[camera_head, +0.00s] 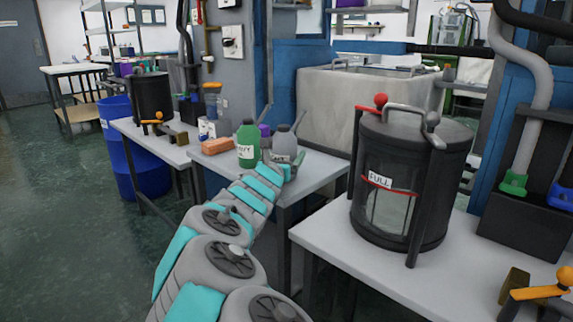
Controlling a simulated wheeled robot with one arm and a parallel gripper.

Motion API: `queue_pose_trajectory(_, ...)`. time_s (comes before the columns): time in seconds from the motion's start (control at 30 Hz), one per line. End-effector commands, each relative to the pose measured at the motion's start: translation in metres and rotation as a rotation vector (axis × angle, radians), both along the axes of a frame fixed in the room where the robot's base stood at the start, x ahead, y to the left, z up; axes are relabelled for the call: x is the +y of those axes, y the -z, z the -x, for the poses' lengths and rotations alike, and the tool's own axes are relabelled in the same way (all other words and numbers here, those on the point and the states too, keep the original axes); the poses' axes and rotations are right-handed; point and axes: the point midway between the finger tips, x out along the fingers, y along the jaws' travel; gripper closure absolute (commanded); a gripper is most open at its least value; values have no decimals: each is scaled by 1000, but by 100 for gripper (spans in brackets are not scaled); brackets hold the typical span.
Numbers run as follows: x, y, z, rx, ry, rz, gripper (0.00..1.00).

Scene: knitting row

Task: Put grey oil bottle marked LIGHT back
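The grey oil bottle (284,141) stands upright at the middle table's right side, with a white label partly hidden low on its front. My arm reaches forward from the bottom of the view, and my gripper (290,166) is at the lower front of the grey bottle. The fingers are too small and too covered to tell whether they are open, or whether they touch the bottle. A green bottle (248,140) with a white label stands just left of the grey one. A purple item (265,130) shows between and behind them.
The middle table (236,170) also holds an orange block (217,146) and small containers. A large dark canister marked FULL (412,170) stands on the right table (330,248). A big grey tub (365,100) is behind. A blue barrel (145,172) stands left; the floor there is clear.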

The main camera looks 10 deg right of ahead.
Motion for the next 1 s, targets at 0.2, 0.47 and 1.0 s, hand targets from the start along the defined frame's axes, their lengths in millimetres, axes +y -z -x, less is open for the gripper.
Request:
queue_pose_trajectory(0.2, 0, 6, -3, 0, -1, 1, 88)
queue_pose_trajectory(0.47, 0, 10, -3, 0, -1, 0, 9)
queue_pose_trajectory(1.0, 9, 4, 10, -2, -5, 3, 0)
